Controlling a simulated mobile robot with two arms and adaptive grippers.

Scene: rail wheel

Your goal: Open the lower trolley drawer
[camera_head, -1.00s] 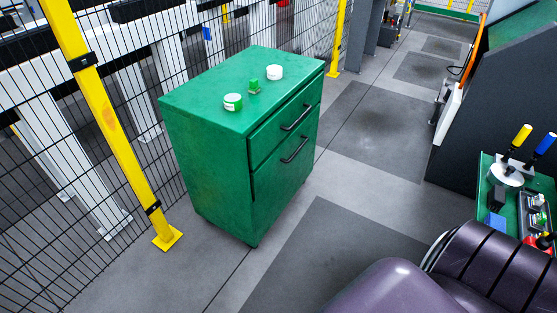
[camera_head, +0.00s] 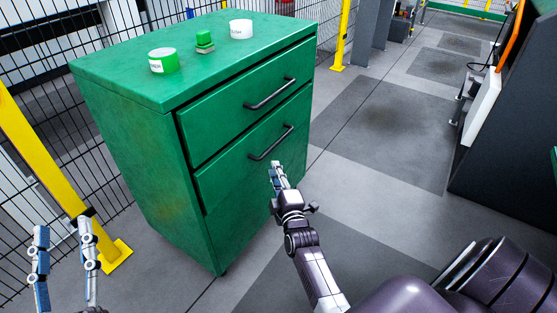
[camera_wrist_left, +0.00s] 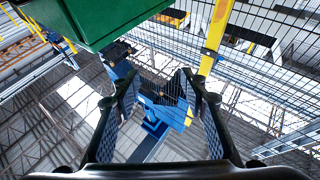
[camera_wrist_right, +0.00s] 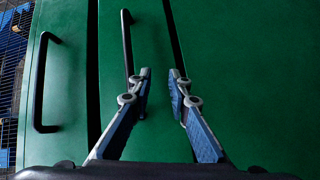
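The green trolley (camera_head: 140,160) stands left of centre in the head view, both drawers closed. The lower drawer (camera_head: 228,176) has a black bar handle (camera_head: 271,143), which also shows in the right wrist view (camera_wrist_right: 127,40). The upper drawer's handle (camera_head: 270,93) is above it. My right gripper (camera_head: 277,168) is before the lower drawer, just below its handle. In the right wrist view its fingers (camera_wrist_right: 159,74) are apart and empty; one fingertip covers the area by the handle's end, and contact cannot be told. My left gripper (camera_head: 63,230) is open and empty at lower left.
A white-green container (camera_head: 163,61), a small green object (camera_head: 204,43) and a white container (camera_head: 241,29) stand on the trolley top. A mesh fence with a yellow post (camera_head: 40,155) is at left. The floor right of the trolley is clear.

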